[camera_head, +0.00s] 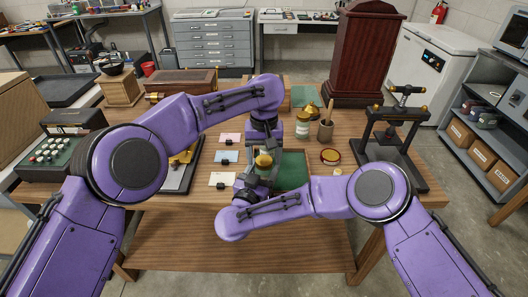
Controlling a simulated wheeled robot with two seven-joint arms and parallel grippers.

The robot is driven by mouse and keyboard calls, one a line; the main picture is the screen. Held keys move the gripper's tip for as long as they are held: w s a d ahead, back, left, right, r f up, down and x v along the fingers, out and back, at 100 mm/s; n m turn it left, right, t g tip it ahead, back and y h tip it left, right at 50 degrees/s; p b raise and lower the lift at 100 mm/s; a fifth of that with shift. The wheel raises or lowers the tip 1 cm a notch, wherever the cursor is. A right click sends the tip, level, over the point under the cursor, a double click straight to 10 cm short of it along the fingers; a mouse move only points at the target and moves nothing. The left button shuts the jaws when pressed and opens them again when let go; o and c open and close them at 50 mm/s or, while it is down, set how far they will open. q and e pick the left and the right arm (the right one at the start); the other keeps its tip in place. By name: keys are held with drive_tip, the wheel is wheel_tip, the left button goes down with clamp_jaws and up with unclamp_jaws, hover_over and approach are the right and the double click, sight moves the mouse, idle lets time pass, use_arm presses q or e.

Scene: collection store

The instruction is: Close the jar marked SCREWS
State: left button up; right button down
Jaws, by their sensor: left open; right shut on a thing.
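A small jar with a gold top (263,160) stands at the middle of the table by the green mat (293,171). No SCREWS marking is readable on it. My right gripper (258,178) reaches in from the front and is shut on this jar, as far as I can tell; the wrist hides much of its body. My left gripper (263,145) points down just above the gold top and is open; whether it touches the top I cannot tell. Another jar (303,126) with a pale label and a gold top stands behind, to the right.
A black press (392,140) stands farther right. Three cards (222,179) lie left. A tall wooden case (364,50) stands at the back.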

use_arm(q)
drive_tip(key=c, duration=1.1)
drive_tip(key=m, duration=1.4)
drive_tip(key=shift+m, duration=0.3)
drive_tip(key=o, duration=1.2)
drive_tip(key=shift+r, duration=2.25)
